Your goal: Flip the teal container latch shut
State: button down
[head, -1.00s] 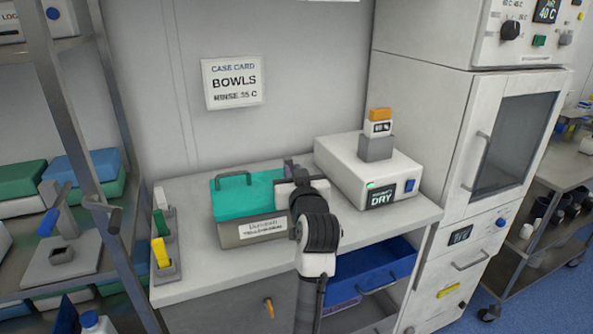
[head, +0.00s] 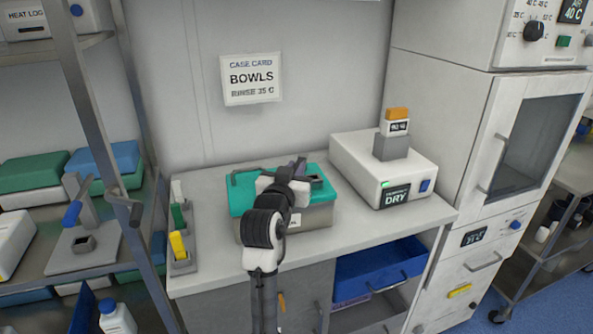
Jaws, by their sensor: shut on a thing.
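The container (head: 314,217) has a grey body and a teal lid (head: 245,204); it stands on the bench against the wall. A handle (head: 243,173) shows on the left of the lid. My gripper (head: 303,170) is over the right half of the lid, with the arm reaching up from the front and covering much of the container's front and label. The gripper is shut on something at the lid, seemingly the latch. The latch itself and the contact are hidden behind my wrist, so its angle cannot be told.
A white dryer box (head: 360,165) stands right of the container. A narrow rack with green and yellow pieces (head: 179,246) stands to the left. A blue drawer (head: 375,272) is below the bench top. A tall white cabinet (head: 440,100) bounds the right side.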

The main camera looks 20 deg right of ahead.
jog(key=c, duration=1.4)
grip_release()
jog(key=b+v, duration=0.3)
jog(key=v, duration=1.1)
jog(key=shift+d, duration=0.1)
